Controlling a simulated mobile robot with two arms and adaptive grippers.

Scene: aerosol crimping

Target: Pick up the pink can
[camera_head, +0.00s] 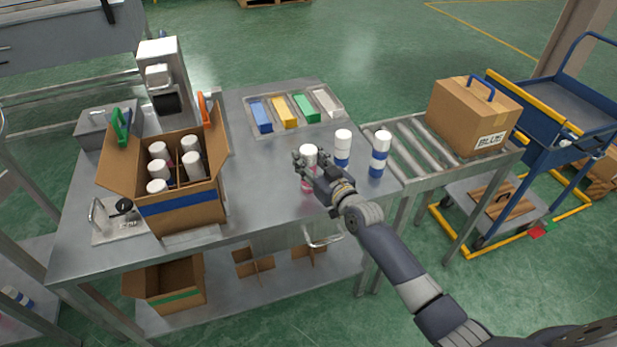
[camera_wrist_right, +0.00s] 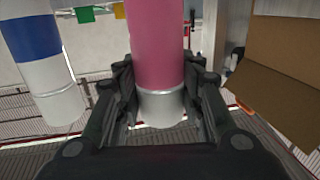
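The pink can (camera_head: 308,186) has a white top (camera_head: 308,151) and is upright at the front part of the steel table. It also shows in the right wrist view as a pink cylinder (camera_wrist_right: 157,40) with a pale end. My right gripper (camera_head: 311,169) is at the can, and its fingers (camera_wrist_right: 163,92) lie along both sides with no clear gap, so it looks shut on the can. The gripper hides part of the can, and I cannot tell whether its base touches the table. My left gripper is not in view.
Two white cans with blue bands, one near (camera_head: 342,152) and one farther right (camera_head: 380,160), stand close to the right gripper. An open carton (camera_head: 180,208) with several cans stands left. A tray (camera_head: 331,92) of coloured blocks lies behind. A roller conveyor (camera_head: 422,147) adjoins right.

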